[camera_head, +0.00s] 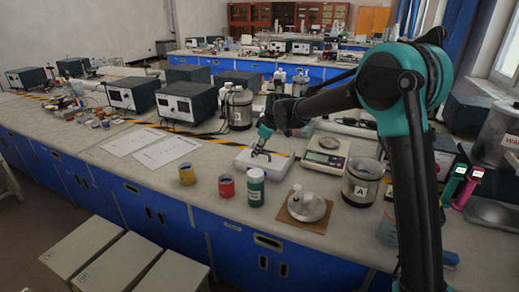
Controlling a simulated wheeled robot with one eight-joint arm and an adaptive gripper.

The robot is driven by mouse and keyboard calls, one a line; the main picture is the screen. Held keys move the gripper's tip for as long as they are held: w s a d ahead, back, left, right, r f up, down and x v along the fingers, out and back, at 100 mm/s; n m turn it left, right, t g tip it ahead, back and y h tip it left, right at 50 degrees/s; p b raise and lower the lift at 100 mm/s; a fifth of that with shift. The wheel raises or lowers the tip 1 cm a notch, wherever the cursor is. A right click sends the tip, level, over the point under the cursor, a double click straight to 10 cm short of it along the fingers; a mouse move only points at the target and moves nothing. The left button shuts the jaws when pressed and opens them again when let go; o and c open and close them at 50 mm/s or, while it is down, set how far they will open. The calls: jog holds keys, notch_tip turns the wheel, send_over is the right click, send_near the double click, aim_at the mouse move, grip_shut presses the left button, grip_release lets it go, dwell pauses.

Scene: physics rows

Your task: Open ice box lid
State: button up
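A white box (250,166), which looks like the ice box, sits on the grey bench in the middle of the camera_head view. Its top looks covered, but the lid's edge cannot be made out. My gripper (261,152) points down at the top of the box, close above it or touching it; I cannot tell which. The gripper is small and dark here, so its finger gap is unclear. My arm comes in from the right and reaches over the bench to the box.
A green bottle (255,187), red jar (226,186) and yellow jar (187,174) stand in front. A brown board (304,210) holds a round plate. Papers (160,155) lie left.

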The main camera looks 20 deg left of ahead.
grip_shut()
jog(key=shift+w, duration=0.1)
jog(key=w, duration=0.8)
jog(key=shift+d, duration=0.3)
jog(key=shift+w, duration=0.1)
grip_release()
jog(key=v, duration=1.2)
